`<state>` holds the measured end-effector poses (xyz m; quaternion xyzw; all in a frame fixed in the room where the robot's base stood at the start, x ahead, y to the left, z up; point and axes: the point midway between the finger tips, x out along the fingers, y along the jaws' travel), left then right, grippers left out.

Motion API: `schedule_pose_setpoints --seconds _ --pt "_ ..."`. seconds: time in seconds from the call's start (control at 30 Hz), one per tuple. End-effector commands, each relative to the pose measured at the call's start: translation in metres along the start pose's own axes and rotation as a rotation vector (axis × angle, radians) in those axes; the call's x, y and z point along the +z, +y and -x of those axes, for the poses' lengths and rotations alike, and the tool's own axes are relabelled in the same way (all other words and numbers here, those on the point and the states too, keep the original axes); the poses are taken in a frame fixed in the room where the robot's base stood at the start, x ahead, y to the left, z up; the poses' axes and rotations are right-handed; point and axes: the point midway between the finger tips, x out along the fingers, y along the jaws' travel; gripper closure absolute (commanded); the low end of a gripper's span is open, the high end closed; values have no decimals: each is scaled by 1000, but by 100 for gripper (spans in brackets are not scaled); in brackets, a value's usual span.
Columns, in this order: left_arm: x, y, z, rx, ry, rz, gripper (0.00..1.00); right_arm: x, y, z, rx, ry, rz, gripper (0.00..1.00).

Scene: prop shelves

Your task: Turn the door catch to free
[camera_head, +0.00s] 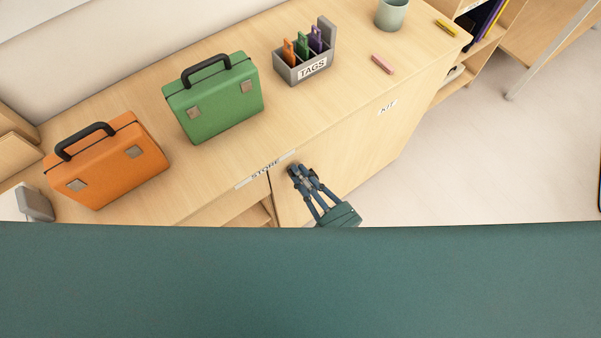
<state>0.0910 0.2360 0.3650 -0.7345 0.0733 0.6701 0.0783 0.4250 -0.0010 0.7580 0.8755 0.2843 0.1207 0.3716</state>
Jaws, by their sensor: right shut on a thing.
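My right gripper (302,170) is at the upper edge of the cabinet door (350,156), just right of the STORE label (266,169). Its fingers are shut at the door's upper left corner, where the door catch sits. The catch is mostly hidden by the fingers, so I cannot tell which way it is turned. The door front stands beside an open gap to its left, where a shelf inside (248,216) shows. My left gripper is not in view.
A green case (213,105) and an orange case (108,168) stand on the cabinet top. The floor at right is clear.

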Motion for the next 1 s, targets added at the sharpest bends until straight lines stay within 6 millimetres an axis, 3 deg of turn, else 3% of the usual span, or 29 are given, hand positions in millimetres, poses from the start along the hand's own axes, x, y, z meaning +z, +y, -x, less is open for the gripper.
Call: schedule_pose_setpoints --seconds 0.6,1.0 --pt "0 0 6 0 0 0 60 2 -1 0 -2 0 -563 100" --pt "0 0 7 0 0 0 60 3 -2 0 -2 0 -775 100"
